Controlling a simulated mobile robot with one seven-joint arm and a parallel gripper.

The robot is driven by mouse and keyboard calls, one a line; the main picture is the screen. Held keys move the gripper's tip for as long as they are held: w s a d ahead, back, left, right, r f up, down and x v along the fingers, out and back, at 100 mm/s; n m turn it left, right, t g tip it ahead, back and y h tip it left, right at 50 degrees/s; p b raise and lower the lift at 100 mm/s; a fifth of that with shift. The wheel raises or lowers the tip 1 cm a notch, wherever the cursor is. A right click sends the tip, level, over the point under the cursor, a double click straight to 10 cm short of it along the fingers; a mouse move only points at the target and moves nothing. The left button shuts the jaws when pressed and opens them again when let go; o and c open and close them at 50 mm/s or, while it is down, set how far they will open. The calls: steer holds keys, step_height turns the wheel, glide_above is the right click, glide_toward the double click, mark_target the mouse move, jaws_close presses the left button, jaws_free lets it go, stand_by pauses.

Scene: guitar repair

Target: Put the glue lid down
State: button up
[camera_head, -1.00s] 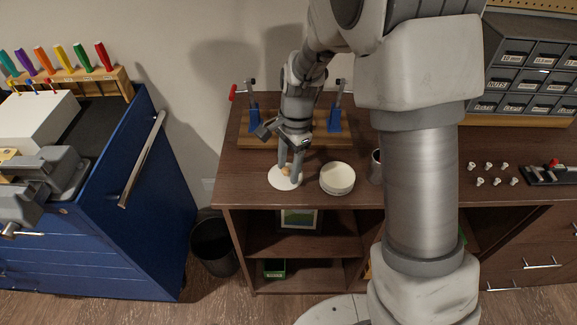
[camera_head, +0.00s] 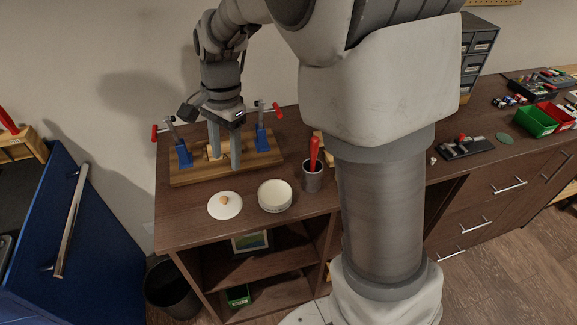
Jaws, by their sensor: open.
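The glue lid (camera_head: 232,208), a white disc with a small tan knob, lies on the brown bench top near its front edge. Just right of it stands a round white glue pot (camera_head: 275,195), its top open. The two are apart. My gripper (camera_head: 225,160) is open and points down behind the lid, above or in front of the wooden clamp board. Its fingers are clear of the lid. Whether the fingertips touch the board or the small pale wood piece by them, I cannot tell.
The wooden board (camera_head: 190,178) carries two blue clamps with red handles. A dark cup (camera_head: 313,178) holding a red-handled tool stands right of the pot. A blue cabinet (camera_head: 100,240) is at left, a black bin (camera_head: 172,290) below the bench. My arm hides part of the bench.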

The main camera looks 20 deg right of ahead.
steer(key=s+d+r+n+t, duration=0.3)
steer(key=s+d+r+n, duration=0.1)
steer(key=s, duration=0.5)
steer(key=s+d+r+n+t+h, duration=0.1)
steer(key=s+d+r+n+t, duration=0.2)
steer(key=s, duration=0.6)
steer(key=d+r+n, duration=0.2)
steer(key=d+n, duration=0.1)
steer(key=shift+s+r+n, duration=0.3)
steer(key=shift+s+n, duration=0.1)
